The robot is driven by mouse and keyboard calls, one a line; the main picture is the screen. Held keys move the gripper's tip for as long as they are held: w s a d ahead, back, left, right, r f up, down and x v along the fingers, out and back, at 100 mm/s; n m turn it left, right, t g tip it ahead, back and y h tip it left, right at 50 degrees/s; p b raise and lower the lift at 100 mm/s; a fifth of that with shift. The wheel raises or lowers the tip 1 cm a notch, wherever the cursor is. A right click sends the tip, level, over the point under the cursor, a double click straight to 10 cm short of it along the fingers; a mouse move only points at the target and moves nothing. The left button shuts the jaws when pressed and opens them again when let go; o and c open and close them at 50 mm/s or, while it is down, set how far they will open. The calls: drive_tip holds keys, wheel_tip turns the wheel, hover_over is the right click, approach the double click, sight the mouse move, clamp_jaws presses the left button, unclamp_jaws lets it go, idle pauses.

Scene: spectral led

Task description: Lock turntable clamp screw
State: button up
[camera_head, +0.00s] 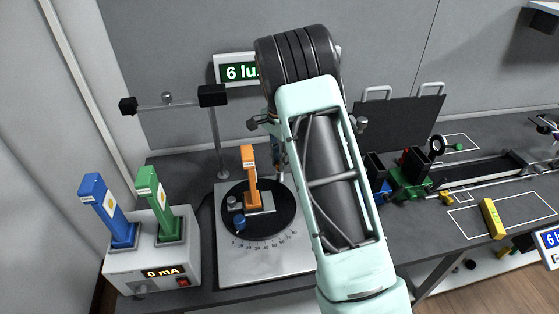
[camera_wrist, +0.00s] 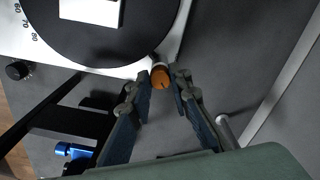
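The turntable (camera_head: 280,213) is a black disc on a white base plate (camera_head: 265,267) with a degree scale. It also shows at the top of the wrist view (camera_wrist: 65,45). An orange holder (camera_head: 250,178) stands upright on the disc. In the wrist view, an orange-brown round knob (camera_wrist: 160,78), seemingly the clamp screw, sits at the disc's edge. My gripper (camera_wrist: 161,77) has one fingertip on each side of this knob. I cannot tell whether both fingers touch it. In the head view my arm hides the gripper's fingertips and the knob.
A power box (camera_head: 160,258) with blue (camera_head: 96,205) and green (camera_head: 153,200) holders stands left, reading 0 mA. A post with a crossbar (camera_head: 217,140) rises behind the turntable. A lux display (camera_head: 233,71) is behind. A rail (camera_head: 490,170) and yellow block (camera_head: 493,218) lie right.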

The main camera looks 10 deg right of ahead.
drive_tip(key=o, duration=0.5)
wheel_tip(320, 180, up, 12)
drive_tip(key=shift+r, duration=0.1)
idle(0.6)
